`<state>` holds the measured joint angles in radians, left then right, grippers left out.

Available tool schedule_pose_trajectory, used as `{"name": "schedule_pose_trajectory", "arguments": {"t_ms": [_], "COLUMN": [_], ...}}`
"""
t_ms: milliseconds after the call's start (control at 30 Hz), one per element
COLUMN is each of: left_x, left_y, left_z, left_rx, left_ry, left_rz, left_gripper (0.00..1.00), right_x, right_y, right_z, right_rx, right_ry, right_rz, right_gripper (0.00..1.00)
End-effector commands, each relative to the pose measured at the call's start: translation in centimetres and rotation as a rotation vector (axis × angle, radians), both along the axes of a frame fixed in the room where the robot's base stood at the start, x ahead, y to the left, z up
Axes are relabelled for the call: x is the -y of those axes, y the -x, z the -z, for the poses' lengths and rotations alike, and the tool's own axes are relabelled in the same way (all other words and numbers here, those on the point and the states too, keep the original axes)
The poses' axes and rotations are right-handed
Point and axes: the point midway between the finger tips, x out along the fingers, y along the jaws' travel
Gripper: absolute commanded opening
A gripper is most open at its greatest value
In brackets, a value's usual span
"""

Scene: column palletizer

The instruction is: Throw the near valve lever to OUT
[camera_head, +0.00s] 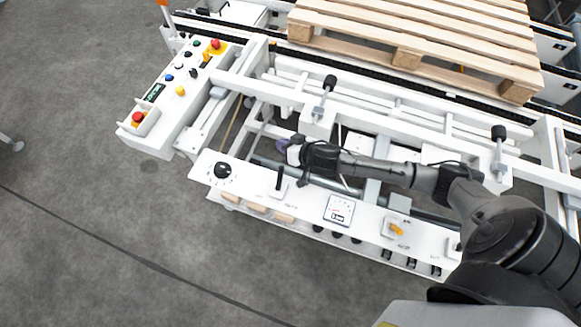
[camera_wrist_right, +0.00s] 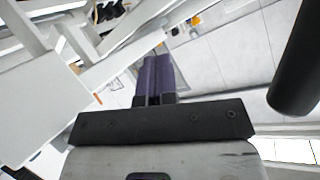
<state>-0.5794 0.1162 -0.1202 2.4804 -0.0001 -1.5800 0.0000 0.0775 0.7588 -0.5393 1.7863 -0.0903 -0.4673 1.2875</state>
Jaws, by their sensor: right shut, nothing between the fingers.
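A black stick lever (camera_head: 279,180) stands up from the near white panel (camera_head: 310,200), just left of the panel's middle. My right gripper (camera_head: 283,145) reaches in from the right over the frame behind this lever and points left, apart from it. In the wrist view its purple fingers (camera_wrist_right: 154,78) are together with nothing between them. A thick dark rounded bar (camera_wrist_right: 298,60) stands close at the right of that view, beside the fingers; I cannot tell which part it is. Lever markings are too small to read. My left gripper is not in view.
The near panel also carries a black knob (camera_head: 222,171), a white gauge plate (camera_head: 339,210) and an orange switch (camera_head: 396,230). Black-knobbed levers (camera_head: 330,82) (camera_head: 498,133) rise from the rail behind. A button console (camera_head: 175,90) stands left, and wooden pallets (camera_head: 420,40) behind.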

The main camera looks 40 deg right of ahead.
Motion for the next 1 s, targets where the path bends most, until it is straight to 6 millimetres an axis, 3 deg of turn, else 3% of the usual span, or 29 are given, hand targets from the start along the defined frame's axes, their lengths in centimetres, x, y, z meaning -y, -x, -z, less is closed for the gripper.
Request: {"name": "schedule_pose_trajectory", "arguments": {"t_ms": [267,433,700,1000], "left_x": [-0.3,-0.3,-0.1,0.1], "left_y": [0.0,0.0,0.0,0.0], "left_z": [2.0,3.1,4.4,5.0], "left_rx": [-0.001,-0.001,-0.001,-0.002], "left_ry": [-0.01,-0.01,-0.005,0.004], "left_rz": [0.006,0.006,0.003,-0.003], "left_gripper": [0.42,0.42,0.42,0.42], "right_x": [-0.5,1.0,5.3,8.5], "right_y": [1.7,4.3,8.4,11.0], "right_z": [4.5,6.1,6.0,5.1], "right_rx": [-0.042,-0.133,-0.297,-0.407], "right_ry": [-0.5,-0.889,-1.349,-1.579], "right_rz": [-0.149,-0.246,-0.367,-0.448], "right_gripper": [0.0,0.0,0.0,0.0]}}
